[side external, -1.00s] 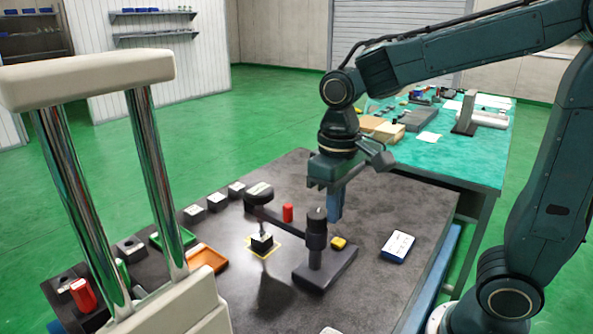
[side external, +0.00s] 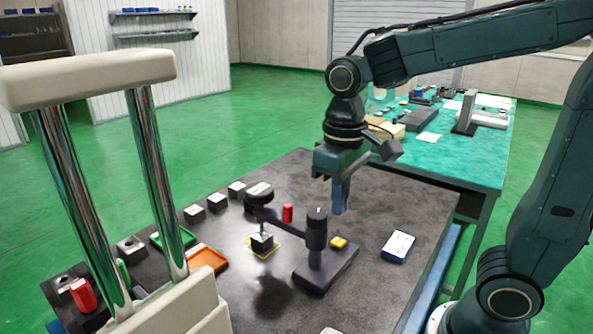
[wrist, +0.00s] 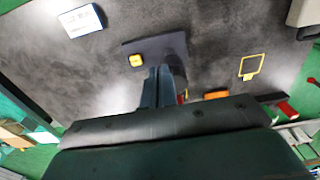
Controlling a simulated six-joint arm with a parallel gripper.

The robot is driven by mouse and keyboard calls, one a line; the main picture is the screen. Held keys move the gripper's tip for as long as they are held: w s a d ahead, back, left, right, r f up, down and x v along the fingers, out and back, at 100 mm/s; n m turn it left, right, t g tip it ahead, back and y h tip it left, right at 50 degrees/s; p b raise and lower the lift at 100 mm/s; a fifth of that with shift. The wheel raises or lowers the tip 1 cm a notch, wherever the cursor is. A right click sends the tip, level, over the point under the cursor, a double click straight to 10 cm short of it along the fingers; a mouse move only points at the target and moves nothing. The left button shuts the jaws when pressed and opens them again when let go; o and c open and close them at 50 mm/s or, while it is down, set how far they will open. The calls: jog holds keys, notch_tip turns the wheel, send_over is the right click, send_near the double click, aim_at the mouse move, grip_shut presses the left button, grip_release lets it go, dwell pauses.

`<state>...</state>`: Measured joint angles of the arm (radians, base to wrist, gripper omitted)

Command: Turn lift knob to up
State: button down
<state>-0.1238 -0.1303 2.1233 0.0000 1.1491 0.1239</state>
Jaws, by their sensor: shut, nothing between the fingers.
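A dark stand has a flat base (side external: 318,275), a short upright column with a round black cap (side external: 317,213), and an arm leading left to a round dark head (side external: 258,193). A small yellow knob (side external: 338,242) sits on the base beside the column; it also shows in the wrist view (wrist: 136,60). I cannot read a label telling which part is the lift knob or how it is set. My gripper (side external: 340,212) is shut and empty, pointing down above and behind the yellow knob, apart from it. In the wrist view my fingers (wrist: 160,70) partly hide the stand.
A black-and-white block (side external: 262,242) is at a yellow square outline. A white-and-blue box (side external: 397,246) lies at right. Orange (side external: 208,259) and green trays lie left. Bare dark tabletop lies between the stand and box.

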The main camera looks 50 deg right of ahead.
aim_at(317, 220)
jog(key=shift+r, duration=2.15)
jog(key=a, duration=0.1)
jog(key=a+r, duration=0.1)
jog(key=a, duration=0.1)
jog(key=shift+w, duration=0.2)
jog(key=shift+f, duration=0.2)
notch_tip(317, 220, down, 7)
jog(key=shift+r, duration=0.2)
jog(key=shift+w+d, duration=0.1)
jog(key=shift+w, duration=0.1)
